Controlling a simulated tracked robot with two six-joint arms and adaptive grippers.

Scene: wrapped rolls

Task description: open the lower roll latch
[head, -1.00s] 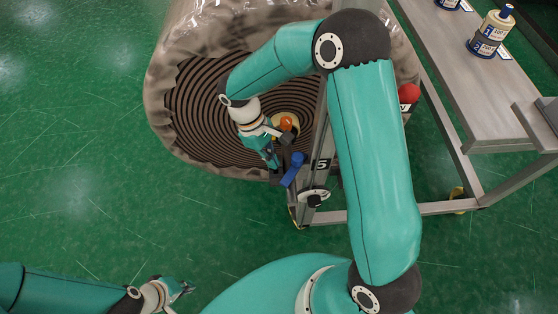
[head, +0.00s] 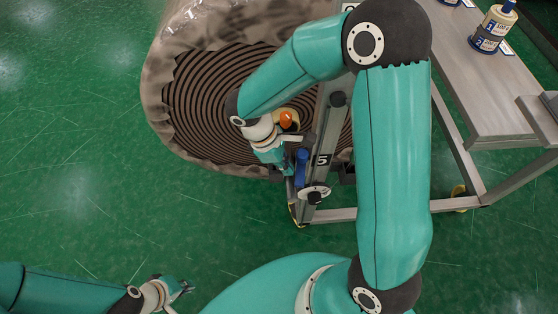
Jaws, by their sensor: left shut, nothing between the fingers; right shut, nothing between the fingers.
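A wrapped roll (head: 195,110) with dark concentric rings stands behind the metal post marked 5 (head: 322,160). A blue latch handle (head: 301,170) sits low on this post, close to upright. My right gripper (head: 288,163) is shut with nothing held. It is right beside the blue handle on its left side; whether they touch is hard to tell. My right arm hides the upper post and part of the roll. My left gripper (head: 183,289) is shut and empty, low at the left, well away from the roll.
An orange knob (head: 286,119) shows at the roll's core, just above my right gripper. A round grey disc (head: 313,194) is below the handle. A metal bench (head: 470,95) with labelled bottles (head: 492,30) stands at the right. Green floor at the left is clear.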

